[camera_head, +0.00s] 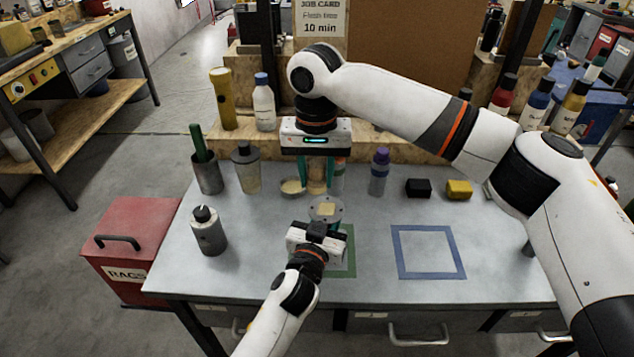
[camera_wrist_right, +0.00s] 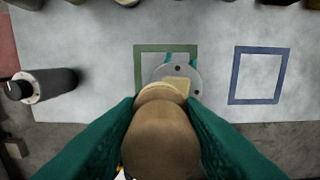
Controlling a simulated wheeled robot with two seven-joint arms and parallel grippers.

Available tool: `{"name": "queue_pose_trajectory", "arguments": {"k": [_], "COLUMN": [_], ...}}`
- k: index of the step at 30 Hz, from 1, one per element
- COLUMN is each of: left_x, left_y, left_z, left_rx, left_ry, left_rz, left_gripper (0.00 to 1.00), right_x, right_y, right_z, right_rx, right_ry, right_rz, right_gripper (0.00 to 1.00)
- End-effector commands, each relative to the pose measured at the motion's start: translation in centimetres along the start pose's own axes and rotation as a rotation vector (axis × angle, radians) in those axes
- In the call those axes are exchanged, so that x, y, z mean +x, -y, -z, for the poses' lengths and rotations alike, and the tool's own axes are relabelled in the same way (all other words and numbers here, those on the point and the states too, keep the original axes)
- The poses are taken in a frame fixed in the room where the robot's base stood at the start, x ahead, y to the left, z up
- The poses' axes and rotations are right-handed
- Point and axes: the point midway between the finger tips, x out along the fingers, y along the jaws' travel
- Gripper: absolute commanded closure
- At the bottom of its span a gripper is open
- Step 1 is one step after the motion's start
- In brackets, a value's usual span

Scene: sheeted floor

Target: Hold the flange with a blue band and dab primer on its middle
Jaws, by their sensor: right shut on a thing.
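The flange (camera_head: 327,213) is a grey disc with bolt holes and a tan square patch on its middle. It shows beyond the held tool in the right wrist view (camera_wrist_right: 190,75); no blue band is clearly visible. My left gripper (camera_head: 324,226) has its teal fingers at the flange's underside, over the green square outline; the disc partly hides their grip. My right gripper (camera_head: 317,180) points down behind the flange, shut on a tan, round-bodied dabber (camera_wrist_right: 160,132) with a pale pad end. The dabber appears apart from the flange in the head view.
A shallow dish (camera_head: 291,188) with cream contents stands left of my right gripper. A blue square outline (camera_head: 428,252) is empty at right. A grey bottle (camera_head: 208,232), a cup with a green handle (camera_head: 207,174), and black (camera_head: 418,188) and yellow (camera_head: 459,190) blocks stand around.

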Motion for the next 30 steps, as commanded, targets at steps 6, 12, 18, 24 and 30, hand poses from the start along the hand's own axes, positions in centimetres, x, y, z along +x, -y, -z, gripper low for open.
{"name": "queue_pose_trajectory", "arguments": {"k": [6,12,18,24,30], "left_x": [0.0,0.0,0.0,0.0,0.0], "left_y": [0.0,0.0,0.0,0.0,0.0], "left_z": [0.1,0.1,0.1,0.1,0.0], "left_rx": [0.0,0.0,0.0,0.0,0.0], "left_ry": [-0.001,-0.002,-0.002,-0.002,0.0], "left_rz": [0.0,0.0,0.0,0.0,0.0], "left_gripper": [1.0,1.0,1.0,1.0,0.46], "right_x": [-2.0,-2.7,-2.7,-2.7,-2.7], "right_y": [0.0,0.0,0.0,0.0,0.0], "right_z": [0.0,0.0,0.0,0.0,0.0], "right_rx": [0.0,0.0,0.0,0.0,0.0], "right_ry": [0.002,0.0,0.001,0.001,0.001], "right_rz": [-0.002,0.0,0.0,0.0,0.0], "right_gripper": [0.87,0.87,0.87,0.87,0.87]}}
